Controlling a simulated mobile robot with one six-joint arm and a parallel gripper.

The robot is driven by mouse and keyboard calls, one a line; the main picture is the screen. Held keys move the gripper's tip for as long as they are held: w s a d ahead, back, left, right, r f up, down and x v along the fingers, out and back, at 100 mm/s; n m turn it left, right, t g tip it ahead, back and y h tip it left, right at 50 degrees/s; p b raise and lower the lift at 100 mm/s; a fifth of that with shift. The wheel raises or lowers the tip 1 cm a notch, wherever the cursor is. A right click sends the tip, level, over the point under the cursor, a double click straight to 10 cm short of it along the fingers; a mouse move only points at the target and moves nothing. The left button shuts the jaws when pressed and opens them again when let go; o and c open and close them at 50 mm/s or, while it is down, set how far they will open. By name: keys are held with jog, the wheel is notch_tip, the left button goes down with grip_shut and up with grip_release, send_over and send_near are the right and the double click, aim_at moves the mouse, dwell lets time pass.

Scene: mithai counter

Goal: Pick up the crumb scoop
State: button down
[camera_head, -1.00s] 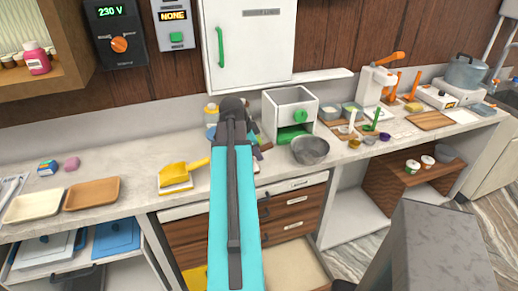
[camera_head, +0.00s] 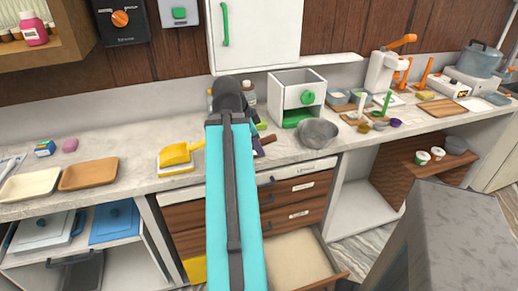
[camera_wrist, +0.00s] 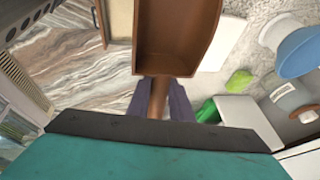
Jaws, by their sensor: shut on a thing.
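A brown scoop (camera_wrist: 178,35) with a deep, open pan fills the top middle of the wrist view. My gripper (camera_wrist: 160,96) is shut on its narrow handle, with one dark finger on each side. The pan points away from my wrist. In the head view my gripper (camera_head: 258,142) is mostly hidden behind my arm, above the counter's front part, and a small brown piece of the held scoop (camera_head: 268,135) shows at its right. A yellow scoop (camera_head: 175,155) rests on a white block on the counter, left of my arm.
A metal bowl (camera_head: 317,133) and a white box with a green knob (camera_head: 297,96) stand right of my gripper. Two trays (camera_head: 88,174) lie at the left. A drawer (camera_head: 300,262) stands open below the counter. A white cabinet hangs above.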

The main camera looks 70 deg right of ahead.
jog(key=shift+s+a+f+b, duration=0.1)
jog(key=shift+s+a+b, duration=0.1)
jog(key=shift+a+b, duration=1)
jog(key=shift+d+b, duration=0.25)
jog(key=shift+b, duration=0.2)
jog(key=w+a+f+n+t, duration=0.1)
jog(key=w+a+n, duration=0.2)
jog(key=w+a, duration=0.55)
jog(key=w+a+f+n+t, duration=0.1)
jog(key=w+a+n+t, duration=0.3)
jog(key=w, duration=0.7)
jog(key=w+a+f+n+g, duration=0.1)
jog(key=w+a+n, duration=0.2)
jog(key=w+a, duration=0.55)
jog(key=w+a+n+t+y, duration=0.1)
jog(key=w+a+n+y, duration=0.1)
jog(key=w+a+n, duration=0.4)
jog(key=w+a+f+n+y, duration=0.1)
jog(key=w+a+n, duration=0.5)
jog(key=a, duration=0.7)
jog(key=w+a+n+t+y, duration=0.1)
jog(key=w+a+n+y, duration=0.2)
jog(key=w+a+n, duration=0.3)
jog(key=w+a, duration=0.1)
jog(key=a, duration=0.3)
jog(key=shift+a+f+n+t+y, duration=0.2)
jog(key=shift+n+t+y, duration=0.1)
jog(key=shift+n+y, duration=0.1)
